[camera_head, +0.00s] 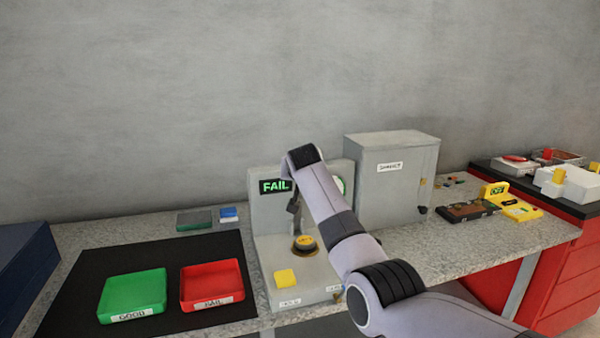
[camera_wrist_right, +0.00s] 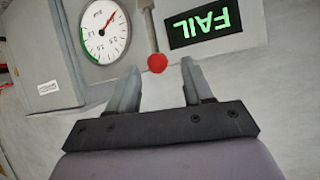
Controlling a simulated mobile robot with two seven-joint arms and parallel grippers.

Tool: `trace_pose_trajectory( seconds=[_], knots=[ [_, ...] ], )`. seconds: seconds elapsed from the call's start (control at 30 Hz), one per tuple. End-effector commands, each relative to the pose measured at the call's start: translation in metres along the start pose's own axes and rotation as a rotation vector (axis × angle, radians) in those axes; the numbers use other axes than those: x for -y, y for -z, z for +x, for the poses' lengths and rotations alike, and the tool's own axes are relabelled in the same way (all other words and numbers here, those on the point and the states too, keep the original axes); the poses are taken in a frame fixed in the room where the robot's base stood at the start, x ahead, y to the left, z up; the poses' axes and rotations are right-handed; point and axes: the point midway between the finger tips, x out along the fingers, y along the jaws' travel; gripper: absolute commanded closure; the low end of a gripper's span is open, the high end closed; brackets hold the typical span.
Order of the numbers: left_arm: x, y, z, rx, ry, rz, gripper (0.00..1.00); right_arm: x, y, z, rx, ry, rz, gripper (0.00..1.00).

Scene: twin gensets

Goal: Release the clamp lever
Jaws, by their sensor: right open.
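The clamp lever shows in the right wrist view as a grey rod with a red ball knob (camera_wrist_right: 157,63). The knob is just beyond the fingertips, in line with the gap between them. My right gripper (camera_wrist_right: 160,75) is open and empty there. In the head view my right arm reaches over the grey test fixture (camera_head: 262,215), and its gripper and the lever are mostly hidden behind the arm. A round dark-and-yellow part (camera_head: 305,243) sits on the fixture base below. The fixture's display (camera_head: 275,186) reads FAIL. My left gripper is not in view.
A pressure gauge (camera_wrist_right: 105,32) is beside the lever. A green GOOD tray (camera_head: 134,291) and a red FAIL tray (camera_head: 212,283) lie on a black mat to the left. A grey cabinet (camera_head: 390,195) stands right of the fixture. A yellow block (camera_head: 286,278) is on the fixture base.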

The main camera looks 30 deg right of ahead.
Motion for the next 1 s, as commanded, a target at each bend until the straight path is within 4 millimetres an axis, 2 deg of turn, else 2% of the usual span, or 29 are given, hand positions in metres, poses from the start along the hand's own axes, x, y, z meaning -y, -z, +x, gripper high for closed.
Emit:
trace_pose_trajectory(
  seconds=[0.3, 0.5, 1.0],
  knots=[
    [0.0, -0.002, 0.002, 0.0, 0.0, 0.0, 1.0, 0.001, -0.001, -0.025, -0.002, 0.003, 0.001, 0.49],
    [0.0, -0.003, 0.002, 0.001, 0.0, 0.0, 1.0, 0.001, 0.0, -0.035, -0.001, 0.002, 0.0, 0.49],
    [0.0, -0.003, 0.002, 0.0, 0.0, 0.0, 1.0, 0.001, 0.0, -0.037, -0.001, 0.002, 0.0, 0.49]
  ],
)
